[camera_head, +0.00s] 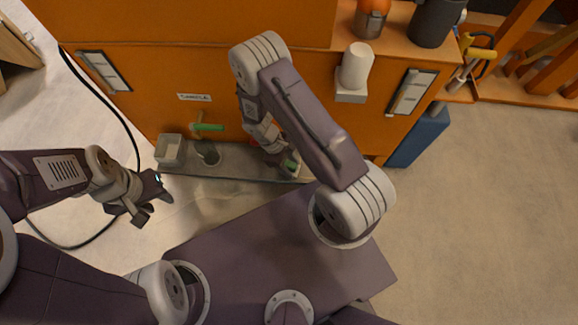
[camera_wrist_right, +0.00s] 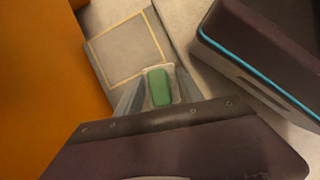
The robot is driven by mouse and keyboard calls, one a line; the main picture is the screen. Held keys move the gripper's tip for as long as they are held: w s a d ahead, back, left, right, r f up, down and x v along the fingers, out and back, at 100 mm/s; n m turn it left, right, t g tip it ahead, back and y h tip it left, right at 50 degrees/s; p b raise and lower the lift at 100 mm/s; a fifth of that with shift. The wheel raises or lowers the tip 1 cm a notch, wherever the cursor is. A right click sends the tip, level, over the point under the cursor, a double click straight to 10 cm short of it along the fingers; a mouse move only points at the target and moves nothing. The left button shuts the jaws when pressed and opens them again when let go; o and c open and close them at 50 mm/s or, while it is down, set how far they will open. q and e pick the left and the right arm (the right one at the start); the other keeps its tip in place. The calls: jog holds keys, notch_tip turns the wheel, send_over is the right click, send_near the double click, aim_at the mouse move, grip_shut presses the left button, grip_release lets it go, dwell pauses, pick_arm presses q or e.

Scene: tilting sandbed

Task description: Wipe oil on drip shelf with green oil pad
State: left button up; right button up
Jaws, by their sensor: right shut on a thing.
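The drip shelf (camera_head: 235,160) is a long grey ledge low along the front of the orange cabinet. In the right wrist view a yellow outlined square (camera_wrist_right: 127,50) is marked on the grey shelf. The green oil pad (camera_wrist_right: 159,87), green on a pale backing, sits between the fingers of my right gripper (camera_wrist_right: 150,92). In the head view my right gripper (camera_head: 289,163) is over the shelf's right part, and the arm partly hides it. Whether the pad touches the shelf is unclear. I cannot make out oil clearly. My left gripper (camera_head: 143,198) is open and empty, left of the shelf.
A green-handled tap (camera_head: 207,127) sticks out above a dark round cup or spot (camera_head: 208,153). A pale open box (camera_head: 170,150) stands at the shelf's left end. A white cylinder (camera_head: 356,66) is fixed on the orange cabinet (camera_head: 200,55). A black cable lies at left.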

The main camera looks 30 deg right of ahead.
jog(key=shift+w+d, duration=0.25)
jog(key=shift+w, duration=0.15)
jog(key=shift+d+f, duration=0.1)
jog(key=shift+d, duration=0.25)
jog(key=shift+s+a+f, duration=0.1)
jog(key=shift+s+a, duration=0.25)
jog(key=shift+s, duration=0.3)
jog(key=shift+s+a, duration=0.35)
jog(key=shift+s, duration=0.25)
jog(key=shift+s+a+f, duration=0.15)
jog(key=shift+s, duration=0.35)
jog(key=shift+r+p, duration=0.2)
jog(key=shift+p, duration=0.3)
jog(key=shift+f, duration=0.1)
jog(key=shift+w+d, duration=0.2)
jog(key=shift+w, duration=0.4)
jog(key=shift+w+d+p, duration=0.3)
jog(key=shift+w+p, duration=0.1)
jog(key=shift+w, duration=0.3)
jog(key=shift+w+d, duration=0.2)
jog(key=shift+w, duration=0.15)
pick_arm(q)
jog(key=shift+d+r, duration=0.1)
jog(key=shift+r, duration=0.85)
pick_arm(e)
jog(key=shift+d, duration=0.1)
